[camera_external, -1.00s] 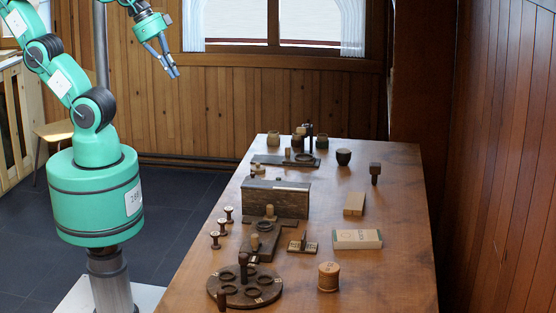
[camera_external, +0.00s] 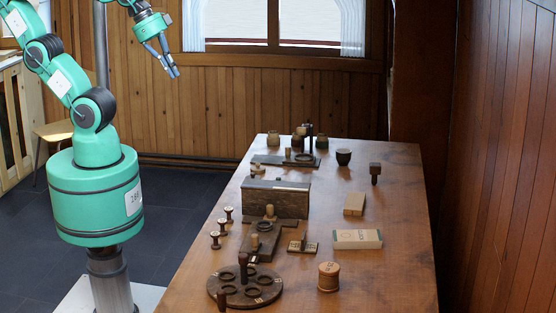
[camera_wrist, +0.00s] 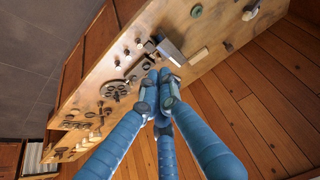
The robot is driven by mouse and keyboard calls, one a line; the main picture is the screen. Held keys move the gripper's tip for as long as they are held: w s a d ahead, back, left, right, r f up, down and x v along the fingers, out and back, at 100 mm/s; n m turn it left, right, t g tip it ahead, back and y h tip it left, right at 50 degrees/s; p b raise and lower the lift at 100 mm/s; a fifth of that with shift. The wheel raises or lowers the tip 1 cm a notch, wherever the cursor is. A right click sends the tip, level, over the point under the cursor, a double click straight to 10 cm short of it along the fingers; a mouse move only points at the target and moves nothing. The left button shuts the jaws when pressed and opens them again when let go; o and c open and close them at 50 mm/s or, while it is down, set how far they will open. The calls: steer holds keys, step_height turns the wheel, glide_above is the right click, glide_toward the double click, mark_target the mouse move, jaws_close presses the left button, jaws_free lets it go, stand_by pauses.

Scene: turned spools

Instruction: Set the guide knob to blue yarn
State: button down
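My gripper (camera_external: 174,73) is in the air at the upper left, well away from the table and touching nothing. Its blue fingers also show in the wrist view (camera_wrist: 157,76), with the tips close together; whether they are shut is unclear. I cannot tell for sure which part is the guide knob. A dark board (camera_external: 259,246) with a ring and a light peg (camera_external: 255,242) lies mid-table. A small block with pale marked faces (camera_external: 302,247) is to its right. A round dark turntable (camera_external: 228,298) with ring seats, pale labels and an upright dark handle (camera_external: 243,266) is at the front. No blue yarn is discernible.
Several small spools (camera_external: 217,240) stand along the left edge. A long dark box (camera_external: 276,202) stands behind the board. A large spool (camera_external: 328,277), pale boxes (camera_external: 357,239), a mallet-like piece (camera_external: 375,171) and a cup (camera_external: 343,157) are to the right. The right front is clear.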

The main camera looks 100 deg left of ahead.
steer(key=shift+w+r, duration=0.15)
steer(key=w+d+f+m+g+p, duration=0.1)
steer(key=w+d+g+p, duration=0.15)
steer(key=w, duration=1.05)
steer(key=w+d+f+g+p, duration=0.1)
steer(key=w+d+g, duration=0.15)
steer(key=w, duration=1.05)
steer(key=w+d+f+g+p, duration=0.1)
steer(key=w+d+f, duration=0.1)
steer(key=w+f, duration=0.4)
steer(key=w+d+f+g+p, duration=0.1)
steer(key=w+f, duration=0.4)
steer(key=f, duration=0.7)
steer(key=w+d+f+g+p, duration=0.1)
steer(key=w+d+f+g, duration=0.2)
steer(key=w+f, duration=0.3)
step_height(320, 180, down, 3)
steer(key=shift+w+r+m+y, duration=0.1)
steer(key=shift+w+m+y, duration=0.2)
steer(key=shift+w+m, duration=0.1)
